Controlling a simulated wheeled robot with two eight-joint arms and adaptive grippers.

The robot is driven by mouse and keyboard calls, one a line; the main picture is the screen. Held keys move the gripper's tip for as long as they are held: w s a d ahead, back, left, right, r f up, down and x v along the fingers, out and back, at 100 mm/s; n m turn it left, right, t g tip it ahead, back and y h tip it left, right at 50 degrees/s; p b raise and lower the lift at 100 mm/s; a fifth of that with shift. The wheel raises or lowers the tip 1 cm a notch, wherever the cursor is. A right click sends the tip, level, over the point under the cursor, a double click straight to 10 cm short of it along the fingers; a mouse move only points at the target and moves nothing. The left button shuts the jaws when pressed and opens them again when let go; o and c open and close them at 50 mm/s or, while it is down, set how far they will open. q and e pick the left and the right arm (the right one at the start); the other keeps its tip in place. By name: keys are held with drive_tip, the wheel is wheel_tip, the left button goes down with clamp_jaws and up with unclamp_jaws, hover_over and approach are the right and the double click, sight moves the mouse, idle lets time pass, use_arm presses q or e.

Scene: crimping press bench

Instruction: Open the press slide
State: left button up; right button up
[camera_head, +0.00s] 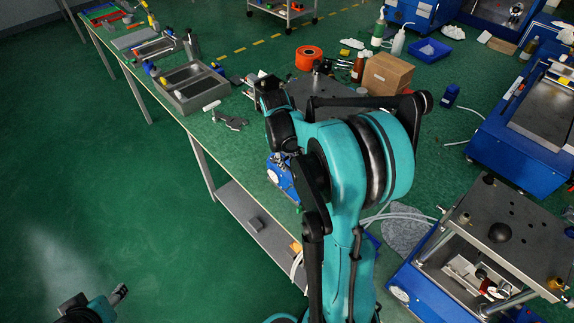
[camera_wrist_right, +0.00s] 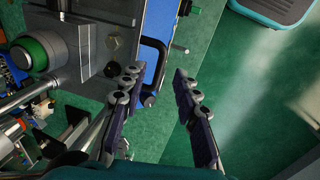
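In the right wrist view, a press with a grey metal body (camera_wrist_right: 85,62) and a blue side fills the upper left. A black bow-shaped handle (camera_wrist_right: 162,58) stands out from its blue side. My right gripper (camera_wrist_right: 156,75) is open, its two fingers apart, with the handle between or just beyond the fingertips; I see no clear contact. In the head view my right arm hides most of this press; part of its blue front (camera_head: 281,177) shows beside the arm. My left gripper (camera_head: 119,293) is at the lower left over the floor, away from the bench; its opening is unclear.
A green-ringed round knob (camera_wrist_right: 37,52) is on the press. A grey tray (camera_head: 191,88), a cardboard box (camera_head: 387,74) and an orange spool (camera_head: 308,57) stand on the bench. Another press (camera_head: 500,222) stands at the right. The floor at left is clear.

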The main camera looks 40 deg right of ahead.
drive_tip(key=shift+d+f, duration=0.15)
drive_tip(key=shift+f, duration=0.55)
drive_tip(key=shift+d+f, duration=0.1)
drive_tip(key=shift+f, duration=0.6)
clamp_jaws()
drive_tip(key=s+a, duration=0.1)
drive_tip(key=a, duration=1.7)
drive_tip(key=shift+s+a, duration=0.3)
drive_tip(key=shift+a, duration=0.1)
